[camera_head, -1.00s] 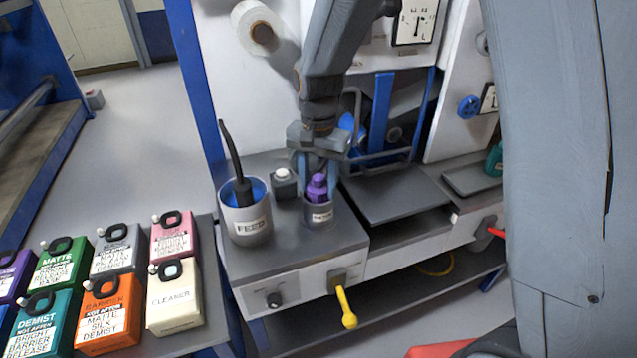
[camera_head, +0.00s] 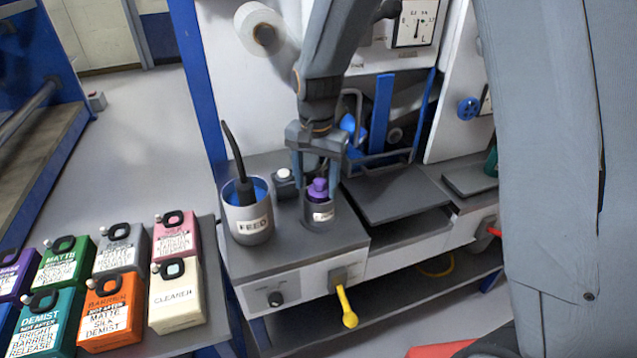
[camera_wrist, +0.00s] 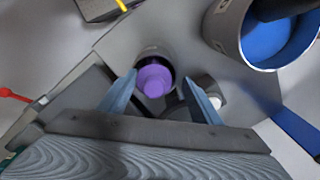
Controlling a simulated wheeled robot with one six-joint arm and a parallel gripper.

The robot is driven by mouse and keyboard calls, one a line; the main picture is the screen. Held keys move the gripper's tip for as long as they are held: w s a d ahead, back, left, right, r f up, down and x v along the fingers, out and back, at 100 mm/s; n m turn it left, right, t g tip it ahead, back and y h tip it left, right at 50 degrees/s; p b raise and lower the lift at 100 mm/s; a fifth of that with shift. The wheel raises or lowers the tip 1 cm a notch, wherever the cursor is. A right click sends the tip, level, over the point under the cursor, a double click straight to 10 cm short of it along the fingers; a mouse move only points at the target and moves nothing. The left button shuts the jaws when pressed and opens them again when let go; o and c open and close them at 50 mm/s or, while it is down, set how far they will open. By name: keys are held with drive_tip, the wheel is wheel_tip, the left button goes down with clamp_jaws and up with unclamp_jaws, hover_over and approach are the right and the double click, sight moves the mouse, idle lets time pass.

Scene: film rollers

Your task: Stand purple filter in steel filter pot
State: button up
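The purple filter (camera_head: 318,188) stands upright inside the small steel filter pot (camera_head: 320,213), with its top showing at the rim. In the wrist view the filter (camera_wrist: 154,80) appears within the round opening of the pot (camera_wrist: 153,53). My gripper (camera_head: 319,174) is directly above the pot, pointing down. In the wrist view its two fingers (camera_wrist: 160,80) are spread to either side of the filter, with gaps visible, so it looks open. The filter's lower part is hidden by the pot wall.
A larger FEED pot (camera_head: 248,222) with blue inside and a black hose stands left of the filter pot. A small block with a white knob (camera_head: 284,176) sits behind. Several labelled cans (camera_head: 110,310) fill the left table. A yellow handle (camera_head: 347,308) hangs in front.

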drive_tip(key=shift+s+d+f, duration=0.5)
drive_tip(key=shift+s+f, duration=0.15)
drive_tip(key=shift+f, duration=0.2)
drive_tip(key=shift+r, duration=0.1)
drive_tip(key=shift+w+r, duration=0.15)
drive_tip(key=shift+w, duration=0.05)
drive_tip(key=r, duration=0.2)
drive_tip(key=r+b, duration=0.1)
drive_tip(key=r, duration=0.2)
drive_tip(key=r+b, duration=0.1)
drive_tip(key=r, duration=0.2)
drive_tip(key=shift+w+a+r, duration=0.2)
drive_tip(key=shift+a+r, duration=0.05)
drive_tip(key=shift+a, duration=0.05)
drive_tip(key=s+d+f+n, duration=0.2)
drive_tip(key=s+d+f, duration=0.1)
drive_tip(key=s+d, duration=0.4)
drive_tip(key=s+d+f+n, duration=0.3)
drive_tip(key=s+d, duration=0.5)
drive_tip(key=shift+d+f, duration=0.15)
drive_tip(key=shift+f, duration=0.1)
drive_tip(key=shift+c, duration=0.3)
